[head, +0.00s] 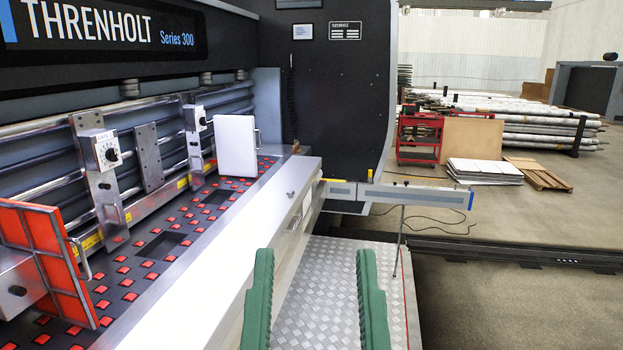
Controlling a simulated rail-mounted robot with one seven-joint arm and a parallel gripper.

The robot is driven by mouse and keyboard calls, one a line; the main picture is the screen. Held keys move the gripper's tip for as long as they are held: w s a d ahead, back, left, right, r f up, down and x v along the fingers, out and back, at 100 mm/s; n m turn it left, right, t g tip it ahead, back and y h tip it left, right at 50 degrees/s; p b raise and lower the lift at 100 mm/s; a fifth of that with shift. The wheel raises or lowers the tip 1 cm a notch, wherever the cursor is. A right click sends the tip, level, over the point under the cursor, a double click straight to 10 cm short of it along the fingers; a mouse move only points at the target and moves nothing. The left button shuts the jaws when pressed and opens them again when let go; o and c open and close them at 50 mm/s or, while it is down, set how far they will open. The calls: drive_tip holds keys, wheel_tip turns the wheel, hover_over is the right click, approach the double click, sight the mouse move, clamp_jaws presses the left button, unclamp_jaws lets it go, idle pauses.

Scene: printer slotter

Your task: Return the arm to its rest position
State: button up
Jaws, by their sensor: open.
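My gripper (315,254) shows at the bottom middle as two upright green ribbed fingers, set wide apart. Nothing is between them but the view of the diamond-plate floor (318,280) beyond. The left finger overlaps the front of the machine's long white ledge (225,262) in the picture; I cannot tell whether they touch. The rest of my arm is out of view.
The printer slotter (340,110) fills the left, with a bed of red pads (113,268), a red-faced panel (45,255) and a white panel (234,146). A grey bar (400,195) juts right across the walkway. Open floor lies at right.

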wheel_tip(320, 180, up, 37)
drive_tip(key=a+y+p, duration=0.1)
drive_tip(key=p, duration=3.5)
drive_tip(key=shift+s+a+n+p, duration=0.15)
drive_tip(key=shift+s+n+p, duration=0.1)
drive_tip(key=shift+n+p, duration=0.05)
drive_tip(key=shift+f, duration=0.15)
